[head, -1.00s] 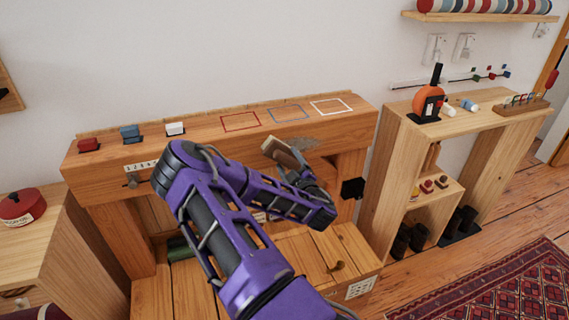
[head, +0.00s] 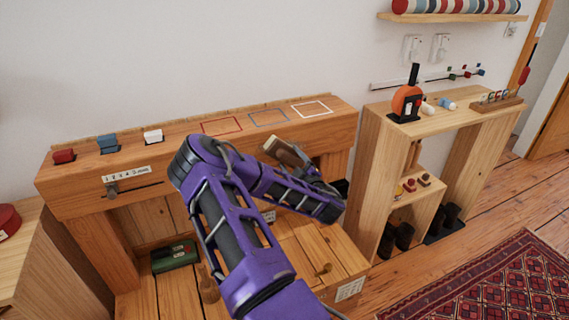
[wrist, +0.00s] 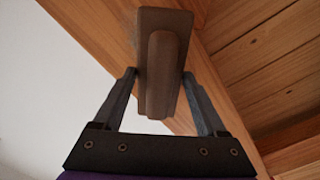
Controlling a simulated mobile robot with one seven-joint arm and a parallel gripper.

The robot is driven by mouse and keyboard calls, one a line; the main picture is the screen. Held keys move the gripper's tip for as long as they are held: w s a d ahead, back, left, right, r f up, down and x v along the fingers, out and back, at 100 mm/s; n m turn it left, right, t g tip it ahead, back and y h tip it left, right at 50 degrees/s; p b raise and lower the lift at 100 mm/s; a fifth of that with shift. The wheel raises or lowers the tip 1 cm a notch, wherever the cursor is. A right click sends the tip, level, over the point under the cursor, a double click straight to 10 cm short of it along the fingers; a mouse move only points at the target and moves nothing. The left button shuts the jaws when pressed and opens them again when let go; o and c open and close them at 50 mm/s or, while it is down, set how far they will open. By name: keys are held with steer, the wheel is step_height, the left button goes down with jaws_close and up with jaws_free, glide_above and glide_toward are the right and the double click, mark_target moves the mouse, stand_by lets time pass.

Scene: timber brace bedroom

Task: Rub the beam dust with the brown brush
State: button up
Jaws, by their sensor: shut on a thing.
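The brown brush (head: 287,152) is in my gripper (head: 312,179), against or very near the front face of the timber beam (head: 225,147). In the wrist view, the brush (wrist: 180,28) is a flat brown block with a rounded grip, and both fingers of my gripper (wrist: 159,76) close on its sides.
Red (head: 64,156), blue (head: 108,143) and white (head: 153,136) blocks stand on the beam's top, left of coloured outlines. A wooden shelf unit (head: 372,185) stands close on the right. A patterned rug (head: 480,280) lies on the floor.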

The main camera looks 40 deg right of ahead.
mark_target(302, 161)
steer(key=s+d+b, duration=0.1)
steer(key=d+b, duration=0.1)
steer(key=d, duration=0.5)
steer(key=shift+s, duration=0.35)
stand_by(0.4)
steer(key=shift+w+a+p, duration=0.15)
steer(key=shift+w+a, duration=0.05)
steer(key=shift+a, duration=0.65)
steer(key=shift+w+a+p, duration=0.15)
steer(key=shift+a, duration=0.7)
steer(key=shift+w+a, duration=0.25)
steer(key=shift+a, duration=0.45)
steer(key=shift+w+a, duration=0.2)
steer(key=shift+a, duration=0.45)
steer(key=shift+w+a, duration=0.25)
steer(key=shift+a, duration=0.45)
steer(key=shift+w+a, duration=0.15)
steer(key=shift+a, duration=0.65)
steer(key=shift+w+a, duration=0.15)
steer(key=shift+a, duration=0.6)
steer(key=shift+w+a+b, duration=0.65)
steer(key=shift+w+a, duration=0.3)
steer(key=shift+a, duration=2.5)
steer(key=s+d, duration=0.2)
steer(key=d, duration=0.7)
steer(key=s+d+r, duration=0.1)
steer(key=s+d, duration=0.1)
steer(key=d, duration=0.6)
steer(key=shift+s+d+r, duration=0.2)
steer(key=shift+s+d, duration=0.15)
